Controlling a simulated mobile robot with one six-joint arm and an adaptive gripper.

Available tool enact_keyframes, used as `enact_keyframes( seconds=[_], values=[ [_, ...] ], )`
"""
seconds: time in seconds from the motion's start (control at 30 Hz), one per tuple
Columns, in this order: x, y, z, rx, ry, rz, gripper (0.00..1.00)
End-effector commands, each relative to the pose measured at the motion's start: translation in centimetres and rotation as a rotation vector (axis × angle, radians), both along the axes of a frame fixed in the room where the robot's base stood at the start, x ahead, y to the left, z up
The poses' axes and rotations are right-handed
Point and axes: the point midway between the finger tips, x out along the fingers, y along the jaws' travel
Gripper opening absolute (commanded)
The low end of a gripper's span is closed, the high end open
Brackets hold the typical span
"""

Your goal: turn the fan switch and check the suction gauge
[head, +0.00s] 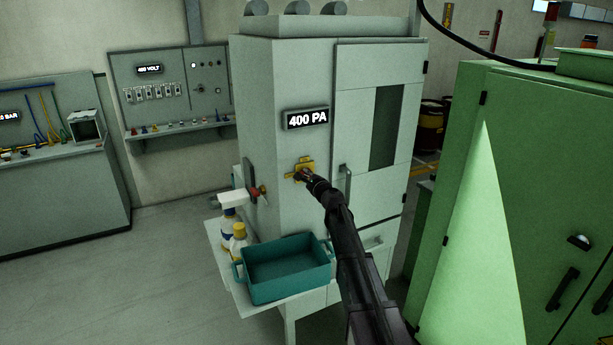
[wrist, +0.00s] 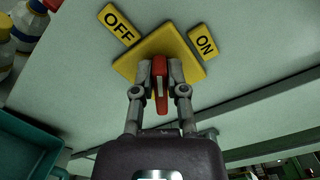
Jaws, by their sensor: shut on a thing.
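The fan switch has a yellow plate (wrist: 186,49) and a red handle (wrist: 160,86) in the wrist view. My gripper (wrist: 161,72) is shut on the red handle, one finger on each side of it. A yellow OFF label (wrist: 119,23) sits to the upper left of the plate and an ON label (wrist: 205,40) to the right. In the head view my gripper (head: 303,174) is at the switch, on the front of the pale grey cabinet (head: 267,110), and mostly hides the handle. The suction gauge (head: 307,119) above it reads 400 PA.
A teal bin (head: 288,290) and bottles (head: 238,240) stand on a shelf below the switch. A red-handled part (head: 258,191) sticks out left of it. A cabinet door handle (head: 348,182) is close on the right. A green cabinet (head: 470,190) stands further right. Open floor lies at left.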

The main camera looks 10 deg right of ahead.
Motion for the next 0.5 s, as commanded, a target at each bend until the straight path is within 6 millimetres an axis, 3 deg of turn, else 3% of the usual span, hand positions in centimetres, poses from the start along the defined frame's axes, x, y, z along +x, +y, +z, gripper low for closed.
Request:
enact_keyframes(
  seconds=[0.5],
  values=[
    [-0.04, 0.30, -0.84, -0.431, -0.140, 0.000, 0.00]
  ],
)
